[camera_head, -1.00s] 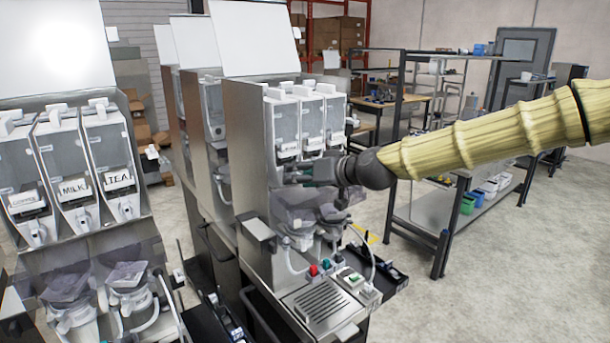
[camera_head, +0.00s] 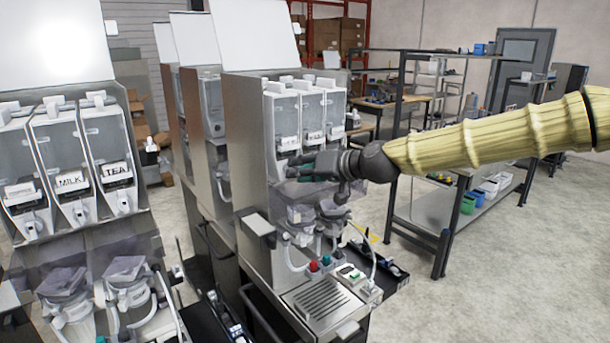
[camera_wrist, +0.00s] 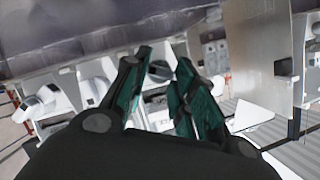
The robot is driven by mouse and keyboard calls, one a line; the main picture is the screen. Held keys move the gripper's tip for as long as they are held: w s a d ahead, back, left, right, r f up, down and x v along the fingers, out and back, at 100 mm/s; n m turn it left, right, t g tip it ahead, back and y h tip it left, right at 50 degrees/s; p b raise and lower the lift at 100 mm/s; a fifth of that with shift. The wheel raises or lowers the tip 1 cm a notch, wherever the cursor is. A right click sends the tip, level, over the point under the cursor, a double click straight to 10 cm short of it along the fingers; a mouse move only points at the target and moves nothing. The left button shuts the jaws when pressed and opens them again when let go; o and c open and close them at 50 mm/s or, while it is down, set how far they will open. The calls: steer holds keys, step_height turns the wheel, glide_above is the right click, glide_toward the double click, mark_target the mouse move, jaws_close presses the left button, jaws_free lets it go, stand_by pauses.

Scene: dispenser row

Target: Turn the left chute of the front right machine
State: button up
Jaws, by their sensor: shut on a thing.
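The front right machine (camera_head: 247,150) is a tall grey dispenser with a row of clear canisters (camera_head: 310,115) that have white chutes below their labels. My gripper (camera_head: 290,168) reaches in from the right to the chute at the left end of this row. The gripper and its own fingers hide most of that chute in the head view. In the wrist view the two green-lined fingers (camera_wrist: 166,72) are close together around a small grey-white part, which looks like the left chute (camera_wrist: 160,70). I cannot tell how far the chute is turned.
Clear mixing bowls (camera_head: 312,215) sit just below my gripper. A drip tray (camera_head: 322,300) and coloured buttons (camera_head: 320,263) are lower down. Another machine (camera_head: 75,180) with labelled canisters stands at left. Floor to the right is open before a shelf rack (camera_head: 440,215).

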steer(key=o, duration=1)
steer(key=v, duration=1.2)
steer(key=shift+r, duration=0.1)
